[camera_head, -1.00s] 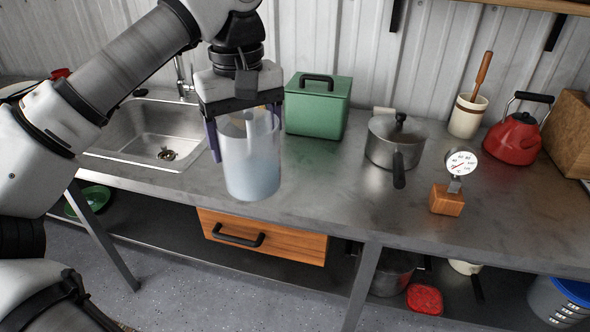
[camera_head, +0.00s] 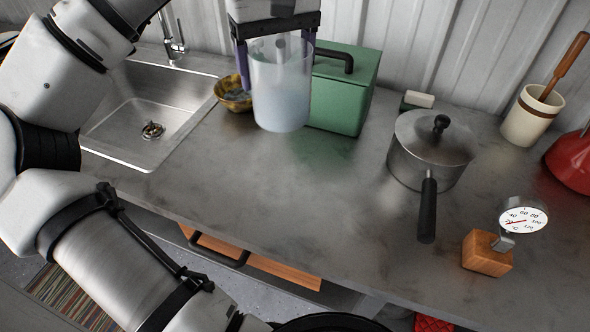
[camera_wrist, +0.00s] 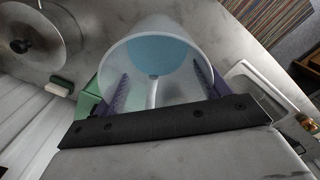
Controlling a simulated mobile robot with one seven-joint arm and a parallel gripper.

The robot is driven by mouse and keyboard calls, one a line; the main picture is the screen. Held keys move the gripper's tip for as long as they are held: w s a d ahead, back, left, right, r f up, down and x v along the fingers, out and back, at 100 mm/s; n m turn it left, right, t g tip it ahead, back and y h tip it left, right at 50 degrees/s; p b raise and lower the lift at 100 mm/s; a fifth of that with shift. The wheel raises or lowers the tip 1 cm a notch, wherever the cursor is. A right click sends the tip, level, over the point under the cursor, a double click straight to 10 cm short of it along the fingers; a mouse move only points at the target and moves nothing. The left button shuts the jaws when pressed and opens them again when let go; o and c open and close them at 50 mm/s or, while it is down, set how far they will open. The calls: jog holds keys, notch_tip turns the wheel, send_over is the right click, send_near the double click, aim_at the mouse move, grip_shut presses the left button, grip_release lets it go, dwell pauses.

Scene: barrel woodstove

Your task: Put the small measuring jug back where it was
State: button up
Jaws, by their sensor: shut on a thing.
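The small measuring jug (camera_head: 281,92) is a translucent, frosted vessel with bluish contents low inside. My gripper (camera_head: 278,50) is shut on it from above, one purple finger on each side of its wall. The jug is upright in front of the green box's left part; I cannot tell whether its base touches the counter. In the wrist view the jug (camera_wrist: 157,60) shows its open mouth between the purple fingers of my gripper (camera_wrist: 155,92), with the blue contents at its far end.
A steel counter (camera_head: 300,190) holds a green box (camera_head: 347,90), a lidded saucepan (camera_head: 428,160), a gauge on a wooden block (camera_head: 487,252), a utensil crock (camera_head: 530,118) and a red kettle (camera_head: 573,160). A yellow bowl (camera_head: 234,94) stands beside the sink (camera_head: 135,115). The counter's middle front is clear.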

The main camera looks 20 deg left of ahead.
jog(key=shift+w+f, duration=0.15)
notch_tip(320, 180, down, 19)
jog(key=p, duration=0.3)
jog(key=shift+f+p, duration=0.1)
jog(key=shift+p, duration=0.25)
jog(key=shift+f, duration=0.15)
jog(key=shift+f+b, duration=0.2)
jog(key=shift+b, duration=0.1)
jog(key=o, duration=1)
jog(key=shift+r, duration=0.1)
notch_tip(320, 180, up, 12)
jog(key=shift+r+b, duration=0.15)
jog(key=shift+b, duration=0.85)
